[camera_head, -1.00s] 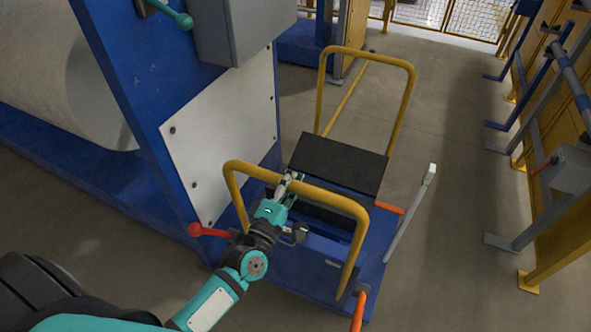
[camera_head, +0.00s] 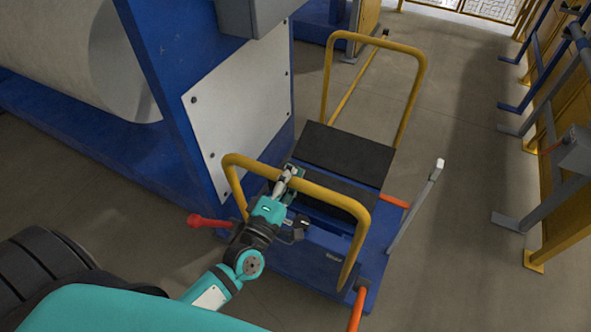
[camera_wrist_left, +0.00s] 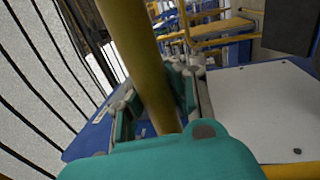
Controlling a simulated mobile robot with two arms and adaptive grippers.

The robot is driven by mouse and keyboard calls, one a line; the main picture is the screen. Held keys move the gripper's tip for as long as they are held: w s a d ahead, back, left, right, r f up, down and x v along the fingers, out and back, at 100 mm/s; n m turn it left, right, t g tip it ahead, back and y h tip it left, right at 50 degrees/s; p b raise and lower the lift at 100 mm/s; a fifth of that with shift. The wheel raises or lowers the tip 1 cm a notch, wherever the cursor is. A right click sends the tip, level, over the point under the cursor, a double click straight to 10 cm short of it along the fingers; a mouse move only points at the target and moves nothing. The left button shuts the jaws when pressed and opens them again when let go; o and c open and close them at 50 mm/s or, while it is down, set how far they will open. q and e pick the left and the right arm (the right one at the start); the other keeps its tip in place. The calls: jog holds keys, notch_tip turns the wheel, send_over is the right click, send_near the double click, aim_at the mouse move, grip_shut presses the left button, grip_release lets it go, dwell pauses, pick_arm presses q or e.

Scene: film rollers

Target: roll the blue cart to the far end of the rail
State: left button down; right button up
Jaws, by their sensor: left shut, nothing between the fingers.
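The blue cart (camera_head: 287,278) stands close beside the machine, with a yellow tube handle at each end and a black board (camera_head: 345,153) across its middle. A thin yellow strip (camera_head: 358,80), perhaps the rail, runs beyond the cart's far handle. My right gripper is not in view.
The blue machine (camera_head: 165,125) with a white panel (camera_head: 240,125) and a big pale roll (camera_head: 55,55) stands at the left. Blue, grey and yellow stands (camera_head: 555,215) line the right. Between cart and stands the floor (camera_head: 450,200) is clear.

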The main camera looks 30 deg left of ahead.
pick_arm(q)
jog(key=c, duration=1.3)
grip_release()
jog(key=v, duration=0.3)
jog(key=shift+s+a+r, duration=0.1)
jog(key=shift+s+r, duration=0.05)
jog(key=shift+s, duration=0.2)
jog(key=shift+o, duration=1.1)
jog(key=shift+w, duration=0.65)
jog(key=v, duration=1.2)
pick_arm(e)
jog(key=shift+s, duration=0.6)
